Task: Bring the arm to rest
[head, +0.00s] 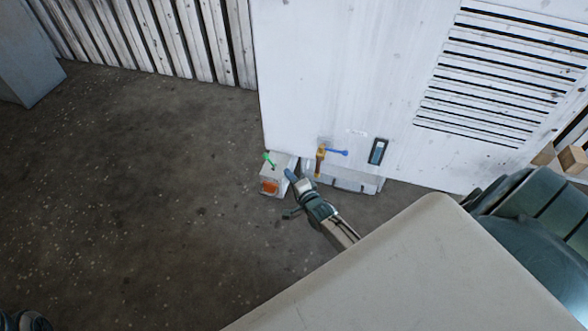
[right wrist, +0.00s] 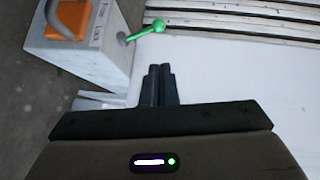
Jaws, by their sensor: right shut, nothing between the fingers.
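My right gripper (head: 290,175) reaches in from the lower right in the head view, in front of the foot of the white housing (head: 340,80). In the right wrist view its two dark fingers (right wrist: 159,72) are together with nothing between them. A small pale box (head: 274,186) with an orange part and a green lever (head: 269,160) stands just left of the fingertips. The green lever also shows in the right wrist view (right wrist: 150,28), beyond the fingertips and apart from them. My left gripper is not in view.
An orange-yellow valve piece (head: 320,158) with a blue handle (head: 338,152) sits low on the housing, right of my gripper. A dark framed gauge or window (head: 377,151) is beside it. Louvre slats (head: 500,75) are at upper right. Bare floor (head: 130,180) lies open to the left.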

